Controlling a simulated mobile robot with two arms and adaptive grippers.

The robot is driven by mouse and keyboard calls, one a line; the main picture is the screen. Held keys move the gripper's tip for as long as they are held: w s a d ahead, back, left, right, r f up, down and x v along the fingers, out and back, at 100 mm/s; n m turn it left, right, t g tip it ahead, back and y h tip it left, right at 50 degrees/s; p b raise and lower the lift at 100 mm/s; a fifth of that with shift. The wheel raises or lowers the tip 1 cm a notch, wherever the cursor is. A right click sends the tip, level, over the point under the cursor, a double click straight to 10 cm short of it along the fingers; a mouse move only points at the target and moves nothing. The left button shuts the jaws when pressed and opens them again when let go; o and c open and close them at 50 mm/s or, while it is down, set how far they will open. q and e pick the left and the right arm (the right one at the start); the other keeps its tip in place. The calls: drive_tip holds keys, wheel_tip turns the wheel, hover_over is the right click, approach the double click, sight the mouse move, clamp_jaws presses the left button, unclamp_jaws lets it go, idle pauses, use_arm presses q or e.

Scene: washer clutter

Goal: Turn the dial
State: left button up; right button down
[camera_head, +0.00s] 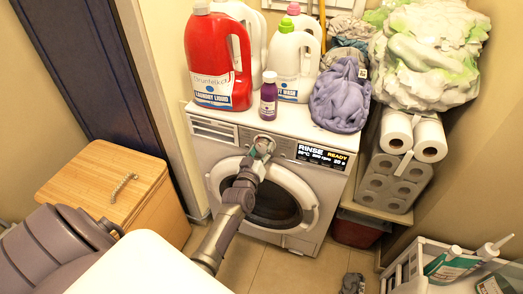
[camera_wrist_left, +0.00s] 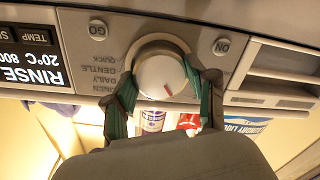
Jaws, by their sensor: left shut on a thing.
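The dial (camera_wrist_left: 160,76) is a round white knob with a red mark, on the washer's front panel. It shows in the left wrist view, upside down, with labels such as GENTLE and DAILY beside it. My left gripper (camera_wrist_left: 163,98) has its green-padded fingers on either side of the dial, shut on it. In the head view the left gripper (camera_head: 261,149) reaches the top of the white washer (camera_head: 208,158) and hides most of the dial. My right gripper is not in view.
A red detergent jug (camera_head: 218,60), a white bottle (camera_head: 294,65), a small purple bottle (camera_head: 268,97) and a purple cloth (camera_head: 341,97) stand on the washer. A wooden box (camera_head: 103,185) is at left. Toilet rolls (camera_head: 396,180) and a white crate (camera_head: 402,262) are at right.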

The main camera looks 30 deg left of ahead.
use_arm(q)
drive_tip(key=o, duration=1.2)
drive_tip(key=shift+c, duration=0.2)
drive_tip(key=v, duration=1.2)
drive_tip(key=shift+d, duration=0.1)
